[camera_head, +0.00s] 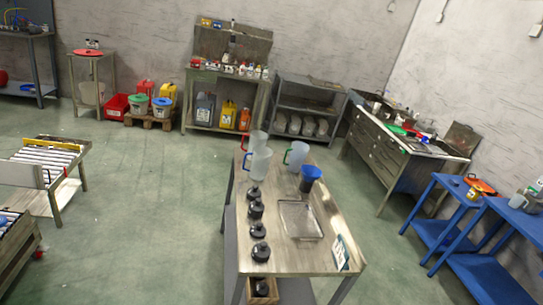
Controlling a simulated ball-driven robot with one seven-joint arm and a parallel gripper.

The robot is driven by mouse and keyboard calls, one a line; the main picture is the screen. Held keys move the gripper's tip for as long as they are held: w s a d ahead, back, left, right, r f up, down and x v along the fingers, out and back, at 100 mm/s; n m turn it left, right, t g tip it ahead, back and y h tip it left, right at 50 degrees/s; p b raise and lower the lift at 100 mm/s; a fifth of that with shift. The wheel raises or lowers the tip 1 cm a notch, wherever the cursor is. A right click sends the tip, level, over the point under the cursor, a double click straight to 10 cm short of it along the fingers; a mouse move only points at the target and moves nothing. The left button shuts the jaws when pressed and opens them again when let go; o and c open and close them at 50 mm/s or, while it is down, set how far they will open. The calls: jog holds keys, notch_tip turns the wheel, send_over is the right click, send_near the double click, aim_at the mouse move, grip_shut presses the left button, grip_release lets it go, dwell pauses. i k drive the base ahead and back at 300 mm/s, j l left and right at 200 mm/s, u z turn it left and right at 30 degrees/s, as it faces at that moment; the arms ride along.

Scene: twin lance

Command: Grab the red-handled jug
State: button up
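The red-handled jug (258,140) is a translucent jug at the far left end of the long workbench (300,262). Its red handle is on its left side. A second translucent jug (260,164) stands just in front of it and overlaps its lower part. My gripper does not show in this view.
A blue container (310,178) stands right of the jugs. Several black round pieces (256,210) line the bench's left side, beside a metal tray (300,219). A roller table (45,160) is at left, blue tables (485,245) at right. Green floor (150,220) is open left of the bench.

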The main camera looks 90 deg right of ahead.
aim_at(253, 146)
jog(key=z, duration=2.35)
jog(key=i+j+u, duration=0.3)
jog(key=j+u, duration=0.15)
jog(key=i+j+u, duration=0.55)
jog(key=i, duration=0.2)
jog(key=i+j+u, duration=0.15)
jog(key=i, duration=0.25)
jog(key=i+j+u, duration=0.15)
jog(key=i+z, duration=0.7)
jog(key=i, duration=0.25)
jog(key=i+j+z, duration=0.25)
jog(key=i+z, duration=0.15)
jog(key=i+l+z, duration=0.2)
jog(key=i, duration=1.1)
jog(key=i+l+z, duration=0.55)
jog(key=i+l, duration=0.2)
